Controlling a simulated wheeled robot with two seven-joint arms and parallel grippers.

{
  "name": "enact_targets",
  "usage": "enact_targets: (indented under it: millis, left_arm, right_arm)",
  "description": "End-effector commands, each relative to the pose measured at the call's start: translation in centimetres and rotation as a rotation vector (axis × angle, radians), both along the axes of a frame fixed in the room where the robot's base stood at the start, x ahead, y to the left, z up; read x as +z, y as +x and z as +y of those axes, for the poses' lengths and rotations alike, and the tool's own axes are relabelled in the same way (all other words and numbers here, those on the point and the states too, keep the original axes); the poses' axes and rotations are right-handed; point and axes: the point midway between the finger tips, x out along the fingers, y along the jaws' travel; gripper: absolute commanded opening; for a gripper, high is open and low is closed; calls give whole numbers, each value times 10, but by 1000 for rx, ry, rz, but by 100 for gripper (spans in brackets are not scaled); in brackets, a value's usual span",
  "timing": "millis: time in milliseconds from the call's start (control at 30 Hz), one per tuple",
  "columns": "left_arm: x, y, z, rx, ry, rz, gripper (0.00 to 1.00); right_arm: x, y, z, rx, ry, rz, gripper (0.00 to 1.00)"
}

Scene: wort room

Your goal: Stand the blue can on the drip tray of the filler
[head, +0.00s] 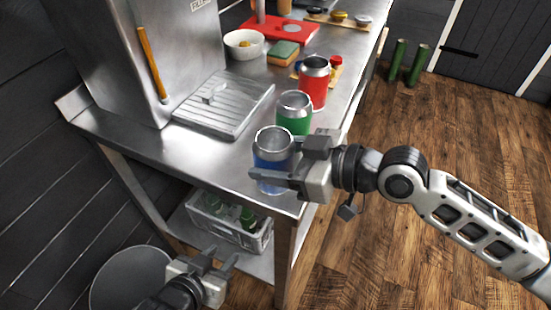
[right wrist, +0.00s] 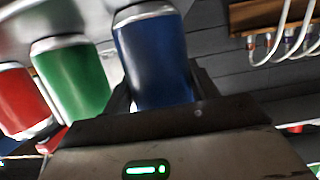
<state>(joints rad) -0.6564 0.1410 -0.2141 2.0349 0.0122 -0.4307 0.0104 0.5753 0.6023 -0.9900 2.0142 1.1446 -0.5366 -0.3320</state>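The blue can (head: 272,167) has a silver top and is upright near the front edge of the steel counter. My right gripper (head: 285,163) is around it from the right, with one finger on each side, and looks shut on it. The right wrist view shows the blue can (right wrist: 153,62) close between the fingers; a lift off the counter cannot be made out. The ribbed drip tray (head: 226,104) lies in front of the steel filler (head: 150,50), to the left of the cans, and holds no can. My left gripper (head: 216,262) is open and empty, low before the counter.
A green can (head: 294,115) stands just behind the blue can, and a red can (head: 314,82) beyond it. A white bowl (head: 243,44) and a sponge (head: 284,52) are farther back. A crate with bottles (head: 229,222) sits on the lower shelf. Bare counter lies between can and tray.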

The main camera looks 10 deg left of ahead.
Motion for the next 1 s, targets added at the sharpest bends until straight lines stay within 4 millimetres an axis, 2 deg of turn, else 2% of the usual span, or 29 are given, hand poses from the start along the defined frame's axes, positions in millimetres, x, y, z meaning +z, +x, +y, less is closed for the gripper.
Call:
enact_targets:
  millis: [367, 733, 1000]
  left_arm:
    - [-2, -5, 1, -2, 4, 10, 36]
    - [14, -5, 1, -4, 5, 10, 36]
    - [15, -2, 1, -4, 4, 3, 36]
  right_arm:
    - [1, 0, 0, 0, 1, 0, 38]
    - [20, 0, 0, 0, 1, -1, 38]
    - [20, 0, 0, 0, 1, 0, 38]
